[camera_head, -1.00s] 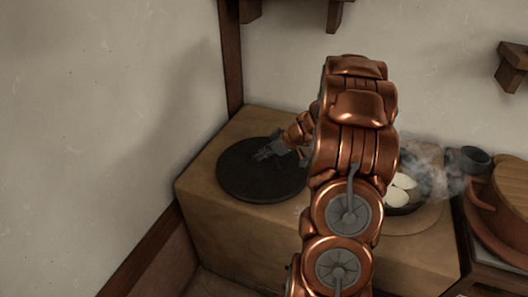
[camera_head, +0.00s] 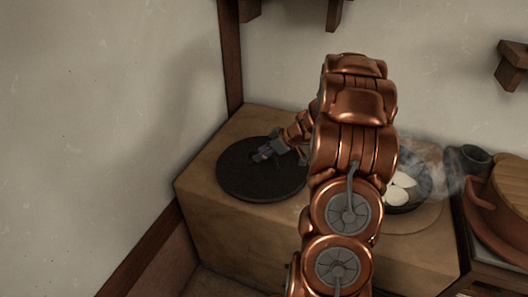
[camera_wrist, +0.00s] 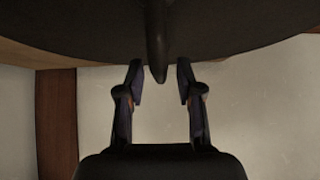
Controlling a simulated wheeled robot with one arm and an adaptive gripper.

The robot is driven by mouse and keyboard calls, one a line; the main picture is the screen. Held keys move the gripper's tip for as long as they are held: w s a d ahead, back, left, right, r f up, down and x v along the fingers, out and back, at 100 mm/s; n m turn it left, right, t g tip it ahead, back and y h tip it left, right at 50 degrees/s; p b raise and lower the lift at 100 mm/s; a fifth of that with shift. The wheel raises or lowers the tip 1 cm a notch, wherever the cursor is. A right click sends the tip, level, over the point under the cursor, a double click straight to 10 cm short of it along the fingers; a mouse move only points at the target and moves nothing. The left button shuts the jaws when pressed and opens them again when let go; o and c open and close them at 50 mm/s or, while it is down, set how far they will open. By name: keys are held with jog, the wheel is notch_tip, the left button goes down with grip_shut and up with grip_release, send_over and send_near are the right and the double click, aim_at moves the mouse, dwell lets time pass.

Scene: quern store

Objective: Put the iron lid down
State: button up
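The iron lid (camera_head: 250,182) is a dark round disc lying flat on the left part of the tan stove block (camera_head: 225,225). In the wrist view the lid (camera_wrist: 235,25) fills the top of the picture, with its dark handle (camera_wrist: 156,45) pointing down. My gripper (camera_head: 262,153) is over the lid near its middle. In the wrist view the fingers of my gripper (camera_wrist: 160,72) stand apart on either side of the handle's end, with a visible gap on each side. The arm hides part of the stove to the right.
A dark pan (camera_head: 408,205) with pale food steams at the right of the stove. A small dark pot (camera_head: 474,158) and a reddish-brown vessel (camera_head: 482,208) stand farther right. Walls close in behind and at left. Wooden brackets (camera_head: 512,68) jut from the wall.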

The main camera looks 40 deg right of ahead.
jog(key=v, duration=1.2)
jog(key=shift+b, duration=0.3)
jog(key=s+a+r+m+g, duration=0.1)
jog(key=s+a+g, duration=0.25)
jog(key=a, duration=0.95)
jog(key=s+a+m+g, duration=0.1)
jog(key=s+a+g, duration=0.25)
jog(key=a, duration=0.95)
jog(key=s+a+m+g+h, duration=0.2)
jog(key=s, duration=0.8)
jog(key=s+a+m+g+h, duration=0.1)
jog(key=s+a+m+h, duration=0.1)
jog(key=s, duration=0.8)
jog(key=shift+s+a+g+h, duration=0.3)
jog(key=shift+s+a+g, duration=0.05)
jog(key=shift+s+g, duration=0.05)
jog(key=shift+a, duration=0.15)
